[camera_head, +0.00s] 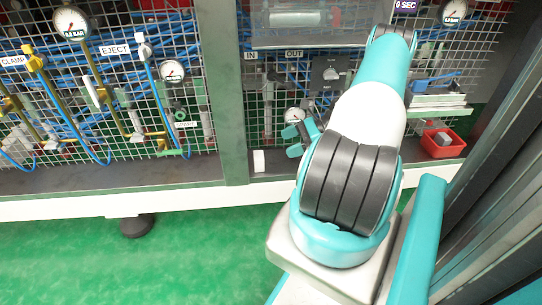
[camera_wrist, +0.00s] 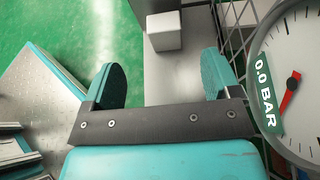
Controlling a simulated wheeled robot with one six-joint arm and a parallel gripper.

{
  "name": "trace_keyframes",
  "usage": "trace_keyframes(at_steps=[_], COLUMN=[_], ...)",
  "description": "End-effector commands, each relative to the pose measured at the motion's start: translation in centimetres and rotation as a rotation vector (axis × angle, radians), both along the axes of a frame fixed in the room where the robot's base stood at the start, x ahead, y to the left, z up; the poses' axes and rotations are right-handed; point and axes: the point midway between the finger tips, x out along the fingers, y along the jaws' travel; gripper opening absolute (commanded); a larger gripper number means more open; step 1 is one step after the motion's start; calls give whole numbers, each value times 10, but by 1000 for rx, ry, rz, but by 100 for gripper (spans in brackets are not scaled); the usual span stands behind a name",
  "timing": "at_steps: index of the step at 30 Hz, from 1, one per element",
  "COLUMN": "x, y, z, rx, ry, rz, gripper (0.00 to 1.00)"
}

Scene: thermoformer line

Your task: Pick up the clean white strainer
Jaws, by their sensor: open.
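A plain white block-shaped piece (camera_wrist: 163,32), which looks like the white strainer, sits on the grey ledge in the wrist view. It also shows in the head view (camera_head: 259,161), near the green post. No dirt shows on it at this size. My gripper (camera_wrist: 163,80) is open, with its two teal fingers apart and nothing between them. The white piece lies beyond the fingertips, roughly in line with the gap. In the head view my gripper (camera_head: 299,138) is partly hidden by my arm, to the right of the white piece.
A pressure gauge (camera_wrist: 297,85) reading 0.0 BAR and wire mesh stand close by the right finger. A red bin (camera_head: 442,143) with grey pieces is at the right of the ledge (camera_head: 110,178). Valves and blue hoses (camera_head: 80,130) fill the left panel. Green floor (camera_head: 120,270) is open in front.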

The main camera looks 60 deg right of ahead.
Motion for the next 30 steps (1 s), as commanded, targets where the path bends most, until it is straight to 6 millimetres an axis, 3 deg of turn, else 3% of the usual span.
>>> trace_keyframes(at_steps=[5,13,30], x=[10,42,83], y=[3,30,71], z=[-4,-25,-50], rx=[9,9,8], ry=[-11,-11,-11], rz=[-9,-9,-10], gripper=[83,83,83])
